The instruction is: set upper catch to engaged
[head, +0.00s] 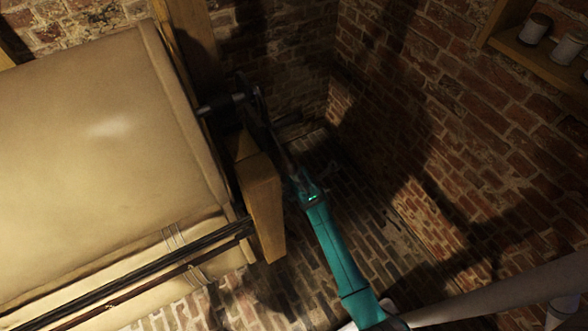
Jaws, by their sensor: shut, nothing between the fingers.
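A dark metal fitting, perhaps the upper catch (220,103), juts right from the wooden frame beside the big tan panel in the head view. It lies in shadow, and I cannot tell its setting. My gripper (262,108) is dark and reaches up and left from the teal end of my arm. Its fingers are shut and empty, close to the right end of the fitting. I cannot tell whether they touch it. Shadow hides the fingertips' outline.
A tan padded panel (100,130) fills the left. A wooden block (263,205) stands just left of my arm. Dark rods (150,262) run along the panel's lower edge. Brick walls close in at the right, with a shelf (535,55) of jars. The brick floor looks mostly clear.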

